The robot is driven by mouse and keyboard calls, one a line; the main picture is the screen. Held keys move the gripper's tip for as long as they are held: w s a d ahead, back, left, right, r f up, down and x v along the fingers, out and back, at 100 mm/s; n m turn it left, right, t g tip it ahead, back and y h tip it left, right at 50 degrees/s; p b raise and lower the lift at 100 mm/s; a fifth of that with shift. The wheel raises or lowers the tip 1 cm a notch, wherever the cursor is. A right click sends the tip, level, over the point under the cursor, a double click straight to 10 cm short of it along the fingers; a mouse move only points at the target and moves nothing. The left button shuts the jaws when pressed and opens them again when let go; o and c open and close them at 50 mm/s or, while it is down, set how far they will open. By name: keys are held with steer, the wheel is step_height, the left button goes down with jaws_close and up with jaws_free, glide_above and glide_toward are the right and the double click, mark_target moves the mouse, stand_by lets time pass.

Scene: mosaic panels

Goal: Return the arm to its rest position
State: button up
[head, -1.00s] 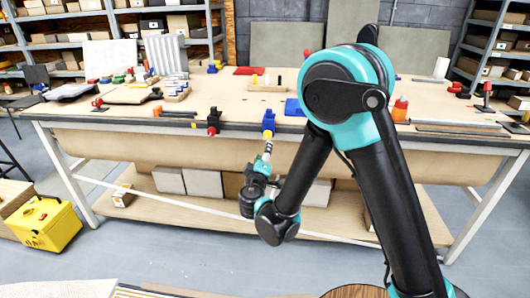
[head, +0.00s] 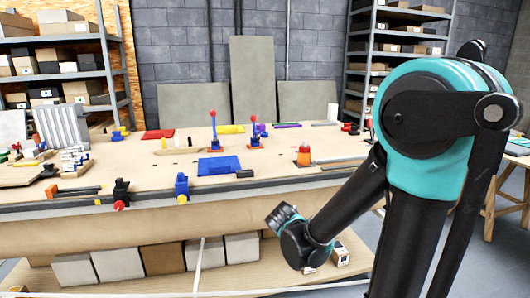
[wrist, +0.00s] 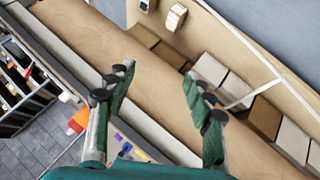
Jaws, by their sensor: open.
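My gripper (wrist: 160,78) is open in the wrist view. Its two dark green fingers stand wide apart with nothing between them. Beyond them I see the workbench front and the lower shelf. In the head view my arm rises at the right and bends down to a dark wrist joint in front of the bench. The fingers cannot be made out there. The workbench (head: 100,225) spans the head view, and my arm covers part of its right side.
A blue clamp (head: 182,188) and a black clamp with a red knob (head: 120,195) sit on the bench's front edge. A blue sheet (head: 219,166) lies on top. Boxes (head: 162,258) stand on the lower shelf. Grey racks (head: 104,60) stand behind.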

steer(key=s+d+f+m+g+y, duration=0.1)
steer(key=s+d, duration=0.3)
steer(key=s, duration=0.4)
steer(key=s+d+f+m+g+y, duration=0.2)
steer(key=s+d+f+m+g, duration=0.1)
steer(key=s, duration=0.5)
steer(key=shift+s+d+f+m, duration=0.3)
steer(key=shift+d+f+m, duration=0.1)
steer(key=shift+d+f, duration=0.05)
